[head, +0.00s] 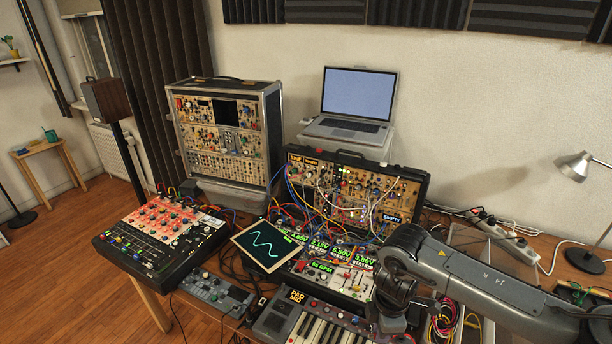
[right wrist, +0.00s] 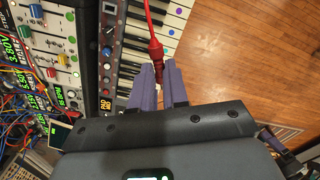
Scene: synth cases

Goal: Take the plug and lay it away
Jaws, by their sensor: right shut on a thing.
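The red plug (right wrist: 155,50) shows in the right wrist view with its red cable (right wrist: 148,14) running up out of the frame. My right gripper (right wrist: 158,72) is shut on the plug, between its two purple-grey fingers, with the pale metal tip pointing back toward the palm. The plug appears over the keyboard (right wrist: 167,35); its height above the keys is hard to tell. In the head view my right arm comes in from the right and bends down near the keyboard (head: 318,325); the plug cannot be made out there.
A modular synth case (head: 350,188) full of patch cables stands behind the keyboard, with a tilted scope screen (head: 262,245) before it. A mixer (head: 160,240) sits at left. A clear-sided bin (head: 475,243) and a lamp (head: 577,167) are at right. Bare wood shows beside the keyboard (right wrist: 260,60).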

